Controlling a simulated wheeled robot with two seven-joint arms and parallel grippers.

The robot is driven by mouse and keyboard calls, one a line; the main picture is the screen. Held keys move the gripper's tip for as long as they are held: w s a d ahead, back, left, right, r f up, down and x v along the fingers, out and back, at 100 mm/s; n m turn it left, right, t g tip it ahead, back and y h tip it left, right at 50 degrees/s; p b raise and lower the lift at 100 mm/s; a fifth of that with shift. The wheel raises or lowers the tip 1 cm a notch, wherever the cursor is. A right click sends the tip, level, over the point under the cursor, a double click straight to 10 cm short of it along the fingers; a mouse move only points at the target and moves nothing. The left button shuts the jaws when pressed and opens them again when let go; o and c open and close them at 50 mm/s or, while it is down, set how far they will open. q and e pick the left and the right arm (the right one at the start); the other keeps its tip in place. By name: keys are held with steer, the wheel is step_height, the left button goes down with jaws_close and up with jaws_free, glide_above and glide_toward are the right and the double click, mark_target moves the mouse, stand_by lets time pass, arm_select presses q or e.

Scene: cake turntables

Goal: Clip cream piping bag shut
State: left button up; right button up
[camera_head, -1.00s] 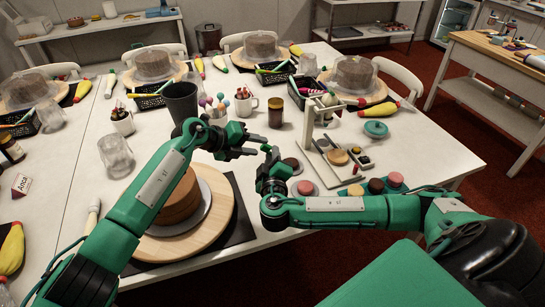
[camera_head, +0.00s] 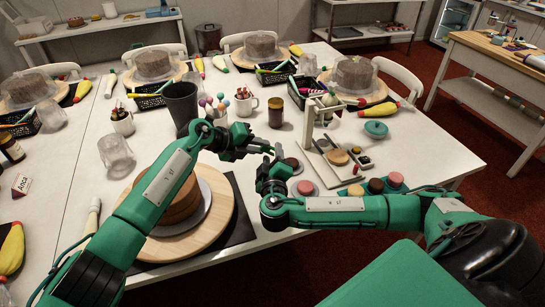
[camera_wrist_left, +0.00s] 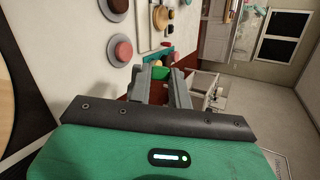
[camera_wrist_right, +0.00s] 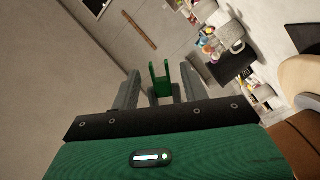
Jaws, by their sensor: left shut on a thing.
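My left gripper (camera_head: 258,146) is over the near middle of the table, right of the cake. Its fingers are shut on a small green piece, apparently the clip (camera_wrist_left: 159,73). My right gripper (camera_head: 272,163) is close in front of it, its fingers apart. The right wrist view shows a green two-pronged piece (camera_wrist_right: 160,76) between those fingers, touching neither; its base is partly hidden. A pale piping bag (camera_head: 93,217) lies left of the cake; whether it is the cream one I cannot tell.
A brown cake (camera_head: 182,207) stands on a turntable (camera_head: 222,222) just left of my grippers. A white stand (camera_head: 318,140), round treats (camera_head: 376,186) and a brown jar (camera_head: 275,112) are to the right and behind. Crowded cups stand beyond the cake.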

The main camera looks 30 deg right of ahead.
steer(key=v, duration=0.8)
steer(key=shift+d, duration=0.1)
stand_by(0.6)
